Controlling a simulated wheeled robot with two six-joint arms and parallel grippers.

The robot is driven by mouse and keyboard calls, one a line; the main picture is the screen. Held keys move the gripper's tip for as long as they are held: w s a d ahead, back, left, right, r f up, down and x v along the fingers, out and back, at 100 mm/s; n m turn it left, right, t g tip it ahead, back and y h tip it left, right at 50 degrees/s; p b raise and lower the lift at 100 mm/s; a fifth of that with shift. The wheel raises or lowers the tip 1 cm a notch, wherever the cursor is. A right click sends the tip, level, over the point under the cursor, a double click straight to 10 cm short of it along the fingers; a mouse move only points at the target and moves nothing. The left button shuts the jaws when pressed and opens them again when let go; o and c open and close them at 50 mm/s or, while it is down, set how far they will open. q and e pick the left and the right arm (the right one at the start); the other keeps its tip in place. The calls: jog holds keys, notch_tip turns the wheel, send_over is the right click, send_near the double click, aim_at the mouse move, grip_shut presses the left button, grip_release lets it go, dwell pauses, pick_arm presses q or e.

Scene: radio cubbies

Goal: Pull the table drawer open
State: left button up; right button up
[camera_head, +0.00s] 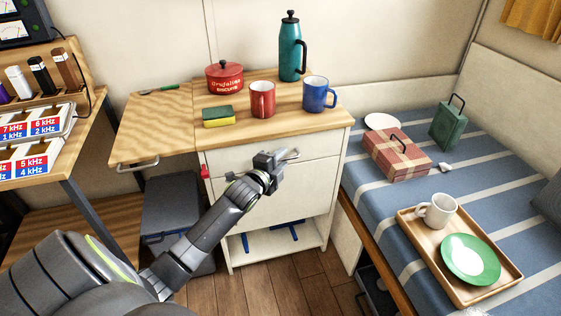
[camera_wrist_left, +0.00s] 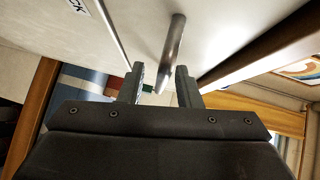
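The white cabinet (camera_head: 319,198) has a wooden top, with a drawer front (camera_head: 317,152) just under it that looks flush. A metal bar handle (camera_head: 288,155) sits on that front, partly hidden by my gripper. My left gripper (camera_head: 276,158) is at the handle. In the left wrist view its two fingers (camera_wrist_left: 160,88) are apart, and the metal handle (camera_wrist_left: 173,48) runs into the gap between them. I cannot tell whether a finger touches it. My right gripper is not in view.
A red pot (camera_head: 225,78), sponge (camera_head: 218,116), red mug (camera_head: 262,99), blue mug (camera_head: 317,94) and teal flask (camera_head: 290,52) stand on top. A wooden leaf (camera_head: 150,128) extends left. A bed (camera_head: 380,185) with a tray (camera_head: 422,250) is right. Wooden floor shows in front.

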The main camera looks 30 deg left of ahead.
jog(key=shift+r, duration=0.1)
pick_arm(q)
grip_shut()
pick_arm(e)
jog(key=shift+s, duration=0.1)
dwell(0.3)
